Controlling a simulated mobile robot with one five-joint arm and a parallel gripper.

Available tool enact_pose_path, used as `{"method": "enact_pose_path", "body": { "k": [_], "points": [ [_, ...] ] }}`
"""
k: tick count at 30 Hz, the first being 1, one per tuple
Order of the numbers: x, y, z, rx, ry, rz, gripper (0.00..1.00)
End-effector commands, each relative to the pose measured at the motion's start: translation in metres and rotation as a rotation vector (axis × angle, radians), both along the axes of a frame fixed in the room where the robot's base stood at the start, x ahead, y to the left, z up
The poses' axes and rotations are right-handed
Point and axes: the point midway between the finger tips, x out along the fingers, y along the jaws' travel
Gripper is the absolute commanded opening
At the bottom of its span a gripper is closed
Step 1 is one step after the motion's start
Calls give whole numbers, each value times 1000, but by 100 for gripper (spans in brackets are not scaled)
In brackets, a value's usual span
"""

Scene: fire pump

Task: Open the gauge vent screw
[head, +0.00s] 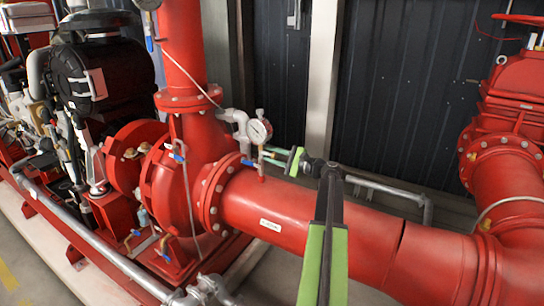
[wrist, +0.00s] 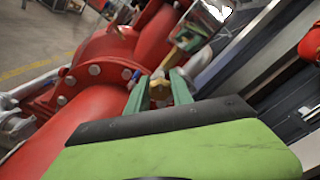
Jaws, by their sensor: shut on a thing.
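The pressure gauge (head: 258,131) has a round white dial and stands on a thin stem above the large red pipe. In the wrist view the gauge (wrist: 213,12) shows only in part at the top, with a brass fitting (wrist: 187,40) under it. My gripper (head: 271,156) reaches in from the right, just below the gauge. In the wrist view its two green fingers (wrist: 160,88) are closed around a small brass piece on the gauge stem, which looks like the gauge vent screw (wrist: 159,90). The fingers hide part of the screw, and its turn cannot be told.
A blue valve lever (head: 248,162) sits left of the gripper, close to the stem. The red pipe (head: 300,210) runs below my arm, with a bolted flange (head: 213,195) at left. A grey pipe (head: 390,188) lies behind. Dark wall panels (head: 400,90) close the back.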

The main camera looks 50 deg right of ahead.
Motion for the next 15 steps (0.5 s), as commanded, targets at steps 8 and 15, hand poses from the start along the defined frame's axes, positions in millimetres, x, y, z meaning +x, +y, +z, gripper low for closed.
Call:
{"method": "enact_pose_path", "body": {
  "k": [8,15],
  "points": [
    [-1,-1,-1,-255,-59,-1,0],
    [-1,0,-2,-477,-112,-1,0]
  ]
}}
